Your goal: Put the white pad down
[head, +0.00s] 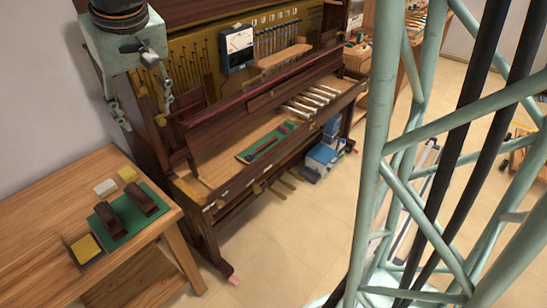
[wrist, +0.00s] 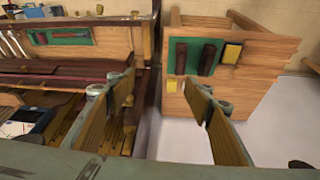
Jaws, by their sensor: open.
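The white pad (head: 105,187) lies flat on the wooden table (head: 50,215) at the left in the head view, beside a small yellow pad (head: 127,174). I cannot make the white pad out in the wrist view, where a finger covers part of the table (wrist: 262,50). My gripper (head: 143,112) hangs above and beyond the table, well apart from the pad. Its two fingers (wrist: 158,84) are spread in the wrist view, with nothing held between them.
A green mat (head: 118,238) bears two dark brown blocks (head: 144,199). A dark tray with a yellow block (head: 87,247) is at the table's front. The opened piano (head: 215,175) stands to the right, with another green mat (head: 246,157).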

